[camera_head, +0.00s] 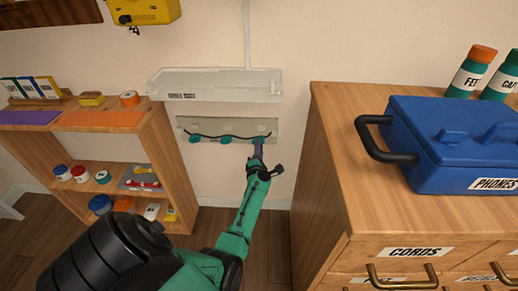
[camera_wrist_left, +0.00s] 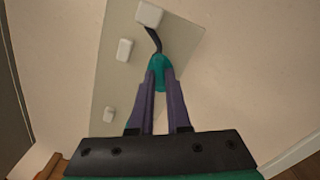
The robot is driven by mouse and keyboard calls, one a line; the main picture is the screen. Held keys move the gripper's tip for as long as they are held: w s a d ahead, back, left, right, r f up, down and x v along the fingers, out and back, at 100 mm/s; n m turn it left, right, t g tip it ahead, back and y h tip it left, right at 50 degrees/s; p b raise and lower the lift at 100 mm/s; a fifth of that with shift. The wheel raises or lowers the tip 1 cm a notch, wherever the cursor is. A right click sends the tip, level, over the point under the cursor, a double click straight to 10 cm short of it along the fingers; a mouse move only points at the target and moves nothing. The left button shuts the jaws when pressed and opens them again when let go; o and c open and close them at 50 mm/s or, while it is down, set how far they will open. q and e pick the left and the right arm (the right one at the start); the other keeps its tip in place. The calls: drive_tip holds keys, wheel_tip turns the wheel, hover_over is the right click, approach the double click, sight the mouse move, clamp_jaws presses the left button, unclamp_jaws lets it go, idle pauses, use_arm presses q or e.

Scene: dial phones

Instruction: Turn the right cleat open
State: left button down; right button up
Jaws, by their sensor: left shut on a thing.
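A pale grey plate (camera_head: 237,123) on the wall carries a row of three teal cleats, and it also shows in the wrist view (camera_wrist_left: 110,78). The left cleat (camera_head: 194,139) and the middle cleat (camera_head: 226,139) are free of my gripper. My left gripper (camera_head: 258,149) is at the right end of the plate, its purple fingers (camera_wrist_left: 159,85) shut on the right cleat (camera_wrist_left: 159,68). The cleat's teal body shows between and just beyond the fingertips. A dark cord (camera_head: 210,135) sags along the row. My right gripper is out of view.
A white shelf (camera_head: 215,84) juts out just above the plate. A wooden cabinet (camera_head: 345,120) with a blue phone box (camera_head: 450,150) stands close on the right. A low shelf unit (camera_head: 160,165) stands left.

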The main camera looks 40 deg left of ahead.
use_arm(q)
drive_tip(key=shift+d+f, duration=0.1)
drive_tip(key=shift+f, duration=0.05)
drive_tip(key=c, duration=0.9)
unclamp_jaws()
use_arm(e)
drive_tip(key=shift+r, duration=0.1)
use_arm(q)
drive_tip(key=p+v, duration=0.3)
drive_tip(key=v, duration=1.1)
drive_tip(key=shift+s+d+p, duration=0.15)
drive_tip(key=shift+s+p, duration=0.1)
drive_tip(key=shift+p, duration=0.1)
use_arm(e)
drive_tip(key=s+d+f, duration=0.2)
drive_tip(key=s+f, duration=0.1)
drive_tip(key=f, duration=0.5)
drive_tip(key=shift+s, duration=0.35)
